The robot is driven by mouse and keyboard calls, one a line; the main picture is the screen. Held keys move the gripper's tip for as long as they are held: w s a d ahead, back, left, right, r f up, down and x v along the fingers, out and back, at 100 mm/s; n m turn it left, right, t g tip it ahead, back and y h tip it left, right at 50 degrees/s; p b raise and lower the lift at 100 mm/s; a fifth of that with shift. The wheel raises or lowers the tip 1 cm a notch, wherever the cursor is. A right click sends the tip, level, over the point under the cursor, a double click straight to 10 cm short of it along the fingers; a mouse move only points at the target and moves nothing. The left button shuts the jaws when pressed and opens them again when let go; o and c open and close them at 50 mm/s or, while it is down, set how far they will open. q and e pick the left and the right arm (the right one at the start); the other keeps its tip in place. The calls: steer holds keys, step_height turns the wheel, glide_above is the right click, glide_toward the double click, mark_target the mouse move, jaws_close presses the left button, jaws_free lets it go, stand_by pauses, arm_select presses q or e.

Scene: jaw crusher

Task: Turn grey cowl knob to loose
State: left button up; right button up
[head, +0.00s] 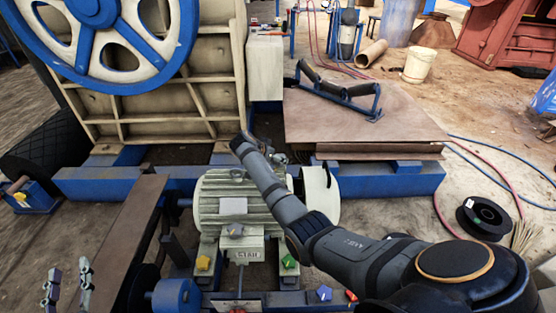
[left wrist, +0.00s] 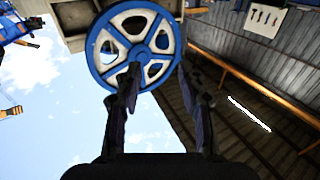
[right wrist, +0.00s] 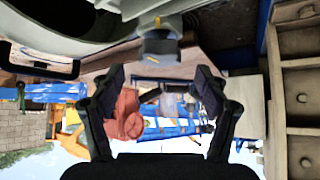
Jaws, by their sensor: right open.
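In the right wrist view a dark grey knob (right wrist: 159,50) with a yellow mark shows just above and between the fingertips of my right gripper (right wrist: 158,82). The jaws are open and empty, and the knob looks clear of both fingers. In the head view my right arm crosses in front of the cream motor (head: 215,205) and its pale end cowl (head: 326,193). I cannot make out the knob on the cowl there. My left gripper (head: 67,287) is open and empty at the lower left, and also shows in the left wrist view (left wrist: 158,75).
A grey-blue knob (head: 235,229) sits on the motor's terminal box. Yellow (head: 203,263), green (head: 288,261) and blue (head: 324,293) knobs stand around the motor's base. The large blue flywheel (head: 110,40) is behind. A brown plate stack (head: 360,125) lies to the right.

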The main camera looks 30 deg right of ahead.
steer(key=shift+b+x, duration=0.35)
steer(key=shift+x, duration=0.5)
steer(key=shift+b+x, duration=0.4)
steer(key=shift+x, duration=0.5)
arm_select(q)
steer(key=s+r+m+t+h, duration=0.1)
steer(key=s+r+t, duration=0.2)
steer(key=r+t, duration=0.4)
step_height(320, 180, up, 8)
steer(key=shift+s+r+t, duration=0.1)
steer(key=shift+s+t, duration=0.05)
steer(key=shift+t, duration=0.15)
steer(key=shift+d, duration=0.1)
arm_select(e)
steer(key=c, duration=1.2)
